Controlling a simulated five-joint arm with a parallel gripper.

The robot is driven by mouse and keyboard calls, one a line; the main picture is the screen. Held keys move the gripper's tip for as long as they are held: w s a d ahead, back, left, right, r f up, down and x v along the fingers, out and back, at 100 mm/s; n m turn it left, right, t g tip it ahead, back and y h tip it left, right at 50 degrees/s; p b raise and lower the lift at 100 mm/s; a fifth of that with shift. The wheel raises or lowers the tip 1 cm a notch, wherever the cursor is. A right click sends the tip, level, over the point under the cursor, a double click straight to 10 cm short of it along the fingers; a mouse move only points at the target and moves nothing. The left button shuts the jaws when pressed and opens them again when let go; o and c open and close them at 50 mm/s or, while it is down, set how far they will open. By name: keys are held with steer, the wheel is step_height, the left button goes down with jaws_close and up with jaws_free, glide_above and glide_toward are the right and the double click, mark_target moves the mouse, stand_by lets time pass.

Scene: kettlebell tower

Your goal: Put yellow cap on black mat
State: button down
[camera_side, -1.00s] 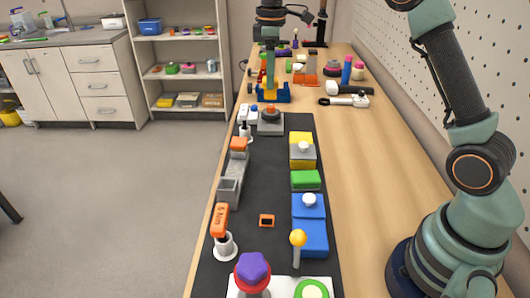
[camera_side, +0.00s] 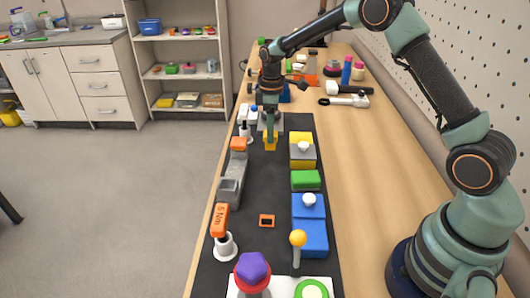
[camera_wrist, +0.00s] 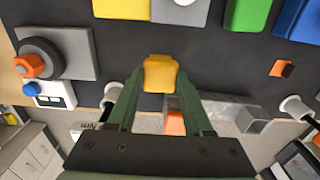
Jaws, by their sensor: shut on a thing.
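The yellow cap (camera_side: 270,145) is between the fingertips of my gripper (camera_side: 270,132), over the far part of the black mat (camera_side: 262,180). In the wrist view the cap (camera_wrist: 160,75) shows between the two green fingers of my gripper (camera_wrist: 160,94), with dark mat (camera_wrist: 225,65) around it. The gripper is shut on the cap and points down. I cannot tell whether the cap touches the mat or hangs just above it.
A grey plate with an orange knob (camera_wrist: 30,66) lies close by. Yellow, green (camera_side: 305,180) and blue blocks (camera_side: 310,238) line the mat's right side. A grey channel piece (camera_side: 232,182) and orange-topped tool (camera_side: 220,220) line its left. The mat's middle is mostly clear.

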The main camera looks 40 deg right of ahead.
steer(key=shift+f, duration=1.7)
steer(key=shift+f, duration=0.1)
steer(key=shift+c, duration=1.5)
jaws_free()
